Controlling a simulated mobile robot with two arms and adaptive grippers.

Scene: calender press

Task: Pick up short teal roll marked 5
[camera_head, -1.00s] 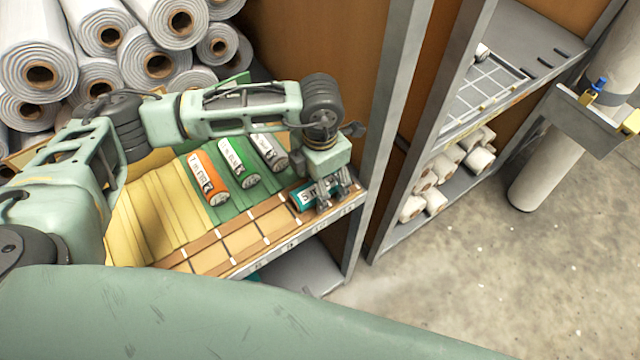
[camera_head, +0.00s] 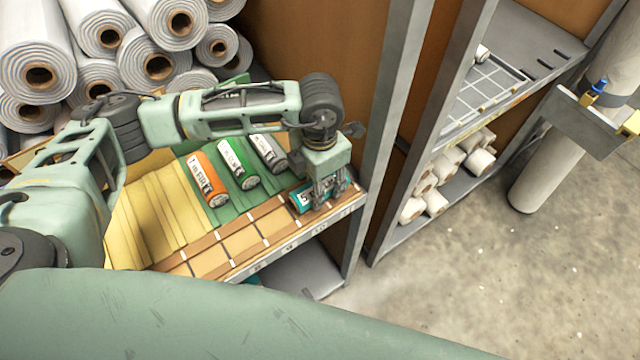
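The short teal roll marked 5 (camera_head: 302,200) lies at the right end of the shelf, near its front edge. My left gripper (camera_head: 330,192) points down over the roll, its fingers at the roll's right part and partly covering it. Whether the fingers press on the roll cannot be told. The roll appears to rest on the shelf. My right gripper is not in view.
A grey shelf post (camera_head: 378,140) stands close right of my gripper. Large white rolls (camera_head: 90,60) are stacked at the upper left.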

